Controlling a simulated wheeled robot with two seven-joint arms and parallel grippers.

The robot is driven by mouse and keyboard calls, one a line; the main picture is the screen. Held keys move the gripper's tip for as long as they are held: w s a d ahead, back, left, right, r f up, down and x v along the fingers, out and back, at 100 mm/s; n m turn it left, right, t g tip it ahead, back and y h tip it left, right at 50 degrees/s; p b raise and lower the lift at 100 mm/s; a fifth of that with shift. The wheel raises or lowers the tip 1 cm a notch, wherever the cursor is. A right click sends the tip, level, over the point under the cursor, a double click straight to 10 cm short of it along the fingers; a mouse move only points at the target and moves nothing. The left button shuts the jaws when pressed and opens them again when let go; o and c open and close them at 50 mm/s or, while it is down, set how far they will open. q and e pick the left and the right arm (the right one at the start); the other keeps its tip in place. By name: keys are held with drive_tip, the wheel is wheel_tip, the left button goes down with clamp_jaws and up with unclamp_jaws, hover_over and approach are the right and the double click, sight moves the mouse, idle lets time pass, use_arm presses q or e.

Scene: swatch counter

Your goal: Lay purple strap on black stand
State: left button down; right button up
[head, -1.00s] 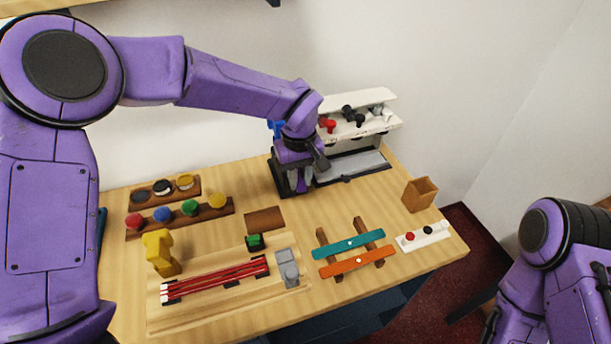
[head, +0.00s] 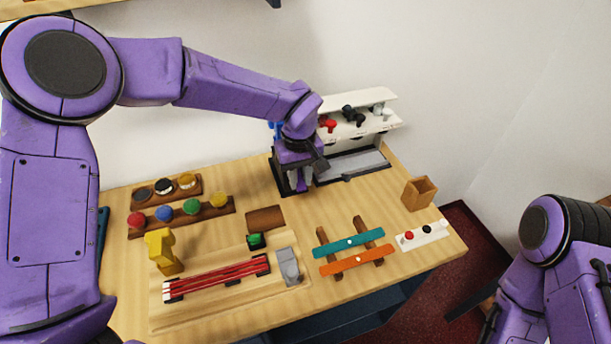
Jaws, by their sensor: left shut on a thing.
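My left gripper (head: 297,184) points down at the back of the counter, at the left end of the white rack. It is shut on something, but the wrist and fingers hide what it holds. I cannot make out a purple strap apart from my own purple arm. A black frame-like part shows close around the left gripper; I cannot tell whether it is the black stand. A teal strap (head: 333,246) and an orange strap (head: 340,267) lie across two brown rails (head: 361,226). My right arm shows at the lower right, with its gripper out of view.
The white rack (head: 376,103) with coloured knobs stands at the back. Red strips (head: 222,276) lie on a wooden board (head: 195,313), near a yellow object (head: 160,250) and a grey block (head: 288,266). A brown box (head: 418,192) and a white switch panel (head: 424,236) are at the right.

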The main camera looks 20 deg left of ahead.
use_arm(q)
drive_tip(key=shift+f, duration=0.85)
idle(1.0)
drive_tip(key=c, duration=0.9)
unclamp_jaws()
drive_tip(key=shift+o, duration=0.2)
wheel_tip(320, 180, up, 10)
drive_tip(key=b, duration=0.1)
drive_tip(key=shift+r, duration=0.25)
